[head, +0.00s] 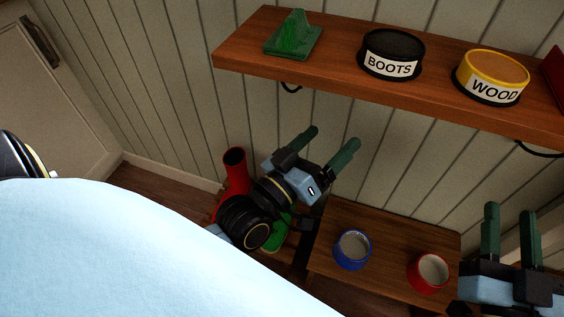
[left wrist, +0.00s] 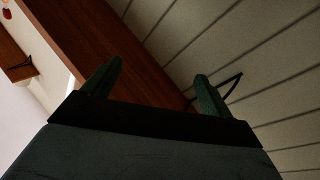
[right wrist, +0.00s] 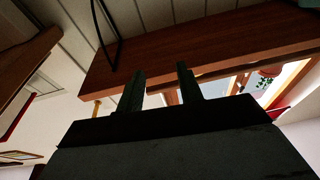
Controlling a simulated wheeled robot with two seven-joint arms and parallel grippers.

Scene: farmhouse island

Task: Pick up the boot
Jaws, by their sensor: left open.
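A tall red boot (head: 236,172) with a dark round opening stands low by the wall in the head view. My left arm hides much of its lower part. My left gripper (head: 332,140) is open and empty, up and to the right of the boot, in front of the wall below the shelf. Its two fingers also show apart in the left wrist view (left wrist: 155,88), with no boot between them. My right gripper (head: 509,211) is at the far right, fingers apart and empty, far from the boot. Its fingers also show in the right wrist view (right wrist: 160,85).
A wooden wall shelf (head: 345,82) holds a green wedge-like object (head: 293,38), a black BOOTS tin (head: 392,53) and a yellow WOOD tin (head: 491,77). A low wooden bench (head: 388,227) bears a blue cup (head: 352,250) and a red cup (head: 429,272). A green item (head: 275,240) lies partly hidden behind my left arm.

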